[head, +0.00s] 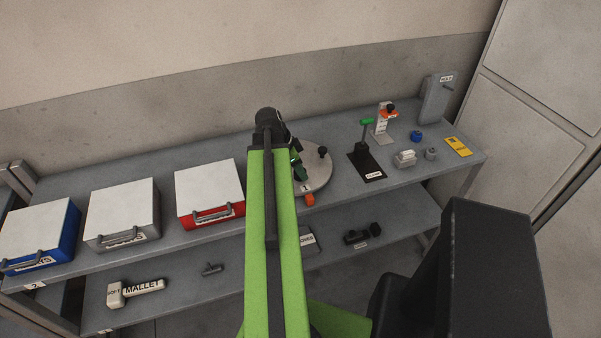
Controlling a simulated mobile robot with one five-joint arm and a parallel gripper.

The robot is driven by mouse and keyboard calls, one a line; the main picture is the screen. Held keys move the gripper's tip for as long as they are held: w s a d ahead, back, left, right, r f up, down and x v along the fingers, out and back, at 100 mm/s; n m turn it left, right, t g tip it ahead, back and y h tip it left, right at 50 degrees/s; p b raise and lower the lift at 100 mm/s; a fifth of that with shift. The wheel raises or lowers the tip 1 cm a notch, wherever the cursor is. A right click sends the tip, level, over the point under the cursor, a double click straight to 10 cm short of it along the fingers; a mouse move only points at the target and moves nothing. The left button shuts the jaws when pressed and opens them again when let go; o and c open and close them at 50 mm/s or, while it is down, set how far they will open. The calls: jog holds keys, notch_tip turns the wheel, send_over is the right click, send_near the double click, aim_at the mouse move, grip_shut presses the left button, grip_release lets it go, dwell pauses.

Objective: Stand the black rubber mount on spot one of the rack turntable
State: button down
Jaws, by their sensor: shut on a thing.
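The round, pale rack turntable (319,179) stands on the upper bench, partly hidden by my green arm. A label reading 1 (305,188) shows near its front edge. A black knob-like piece (323,152) stands up at its back right; I cannot tell whether it is the black rubber mount or part of the turntable. My gripper (300,172) is over the turntable's left part, mostly hidden behind my arm's end. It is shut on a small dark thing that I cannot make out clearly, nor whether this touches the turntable.
An orange piece (310,199) sits at the turntable's front edge. A red box (209,194), a grey box (124,214) and a blue box (40,233) stand left. A black clamp stand (368,166), a white stand (381,128) and small parts are right. A mallet (136,291) lies below.

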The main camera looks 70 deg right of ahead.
jog(key=shift+f, duration=0.1)
jog(key=c, duration=0.9)
grip_release()
jog(key=shift+o, duration=0.2)
jog(key=shift+r, duration=0.35)
jog(key=p+v, duration=1.1)
jog(key=shift+r, duration=0.4)
jog(key=shift+w+a, duration=0.15)
